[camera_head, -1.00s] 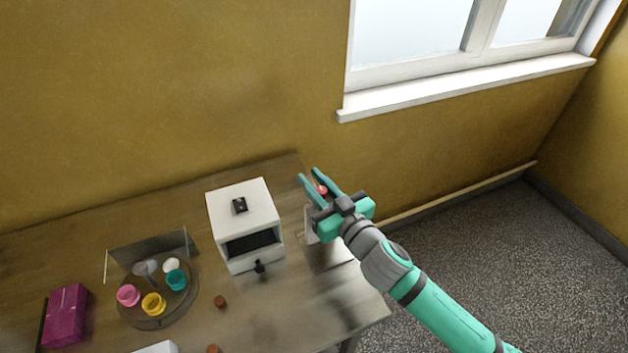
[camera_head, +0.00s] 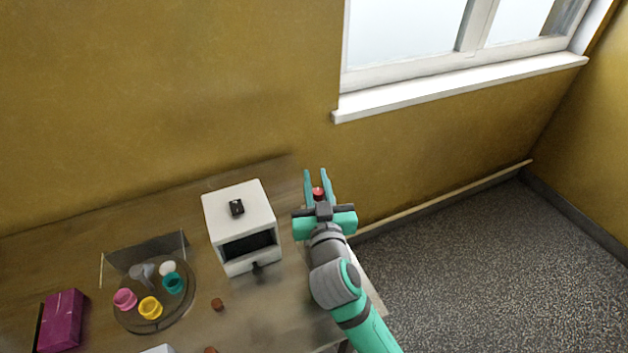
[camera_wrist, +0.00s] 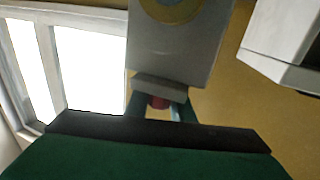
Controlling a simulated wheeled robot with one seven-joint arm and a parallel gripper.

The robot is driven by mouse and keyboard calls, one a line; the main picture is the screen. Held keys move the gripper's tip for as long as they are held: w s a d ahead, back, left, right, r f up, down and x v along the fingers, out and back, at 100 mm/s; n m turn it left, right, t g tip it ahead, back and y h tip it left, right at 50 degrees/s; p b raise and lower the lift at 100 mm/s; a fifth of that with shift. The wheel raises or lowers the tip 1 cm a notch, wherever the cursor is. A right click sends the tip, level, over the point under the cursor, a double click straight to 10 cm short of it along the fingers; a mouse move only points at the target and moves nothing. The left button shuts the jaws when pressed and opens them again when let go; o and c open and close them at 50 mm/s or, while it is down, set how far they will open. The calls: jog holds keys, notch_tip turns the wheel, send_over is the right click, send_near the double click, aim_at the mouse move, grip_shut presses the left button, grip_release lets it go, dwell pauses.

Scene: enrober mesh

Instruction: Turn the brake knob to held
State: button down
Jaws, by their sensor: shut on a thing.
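The red knob (camera_head: 318,193) shows between the two teal fingers of my gripper (camera_head: 316,178), at the table's right back edge. My gripper is shut on it, with the fingers pointing to the back wall. In the wrist view the red knob (camera_wrist: 158,102) shows as a small patch between the fingers, below a grey housing (camera_wrist: 172,55) with a yellow round face. The gripper body covers most of the housing in the head view. I cannot read a held mark or the knob's exact angle.
A white machine (camera_head: 238,207) with a dark opening stands just left of my gripper. A round tray (camera_head: 150,325) with coloured cups and a magenta box (camera_head: 62,318) are further left. A window sill (camera_head: 460,88) is above on the right. Floor lies open to the right.

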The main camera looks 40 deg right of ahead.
aim_at(316, 197)
jog(key=m+g+h, duration=0.2)
jog(key=h, duration=0.1)
jog(key=m+g+h, duration=0.1)
jog(key=shift+s+d+m+g, duration=0.3)
jog(key=shift+d, duration=0.05)
jog(key=shift+s+d+m+g+h, duration=0.15)
jog(key=shift+m+g+h, duration=0.4)
jog(key=shift+g, duration=0.15)
jog(key=shift+s+d+m+g+h, duration=0.1)
jog(key=shift+s+m+g+h, duration=0.1)
jog(key=shift+m+g+h, duration=0.4)
jog(key=shift+s+d+m+g+h, duration=0.15)
jog(key=shift+m+g+h, duration=0.3)
jog(key=shift+g, duration=0.35)
jog(key=c, duration=1.5)
grip_release()
jog(key=shift+d, duration=0.1)
jog(key=shift+c, duration=0.2)
jog(key=v, duration=1.1)
